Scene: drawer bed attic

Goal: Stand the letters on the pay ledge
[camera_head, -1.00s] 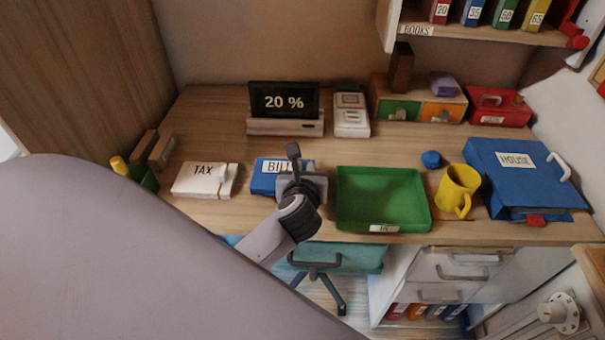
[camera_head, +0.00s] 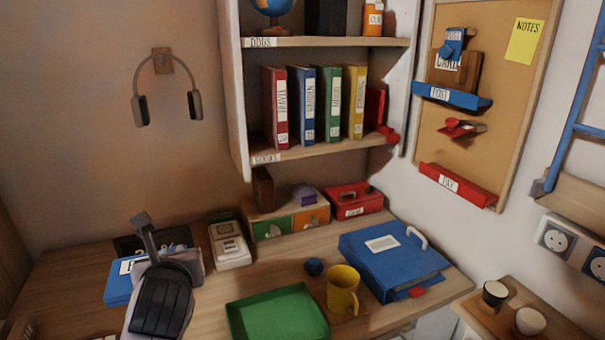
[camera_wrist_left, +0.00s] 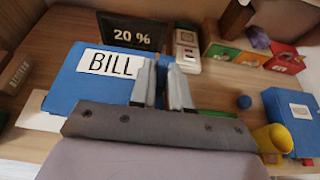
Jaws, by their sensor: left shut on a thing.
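The blue letter with the white BILL label (camera_wrist_left: 112,66) fills the left of the wrist view. My left gripper (camera_wrist_left: 162,88) is shut on its right edge. In the head view my left gripper (camera_head: 146,238) and wrist cover part of that blue letter (camera_head: 118,290), over the left of the desk. The red pay ledge (camera_head: 458,187) is low on the cork board at the right, with nothing seen standing on it. A white patch (camera_wrist_left: 38,120), perhaps the TAX letter, shows below the blue letter in the wrist view. My right gripper is out of view.
A blue POST ledge (camera_head: 452,97) holding items is above the pay ledge. The blue HOUSE binder (camera_head: 395,262), yellow mug (camera_head: 343,290) and green tray (camera_head: 278,316) are on the desk's right side. A shelf of binders (camera_head: 308,105) is left of the board.

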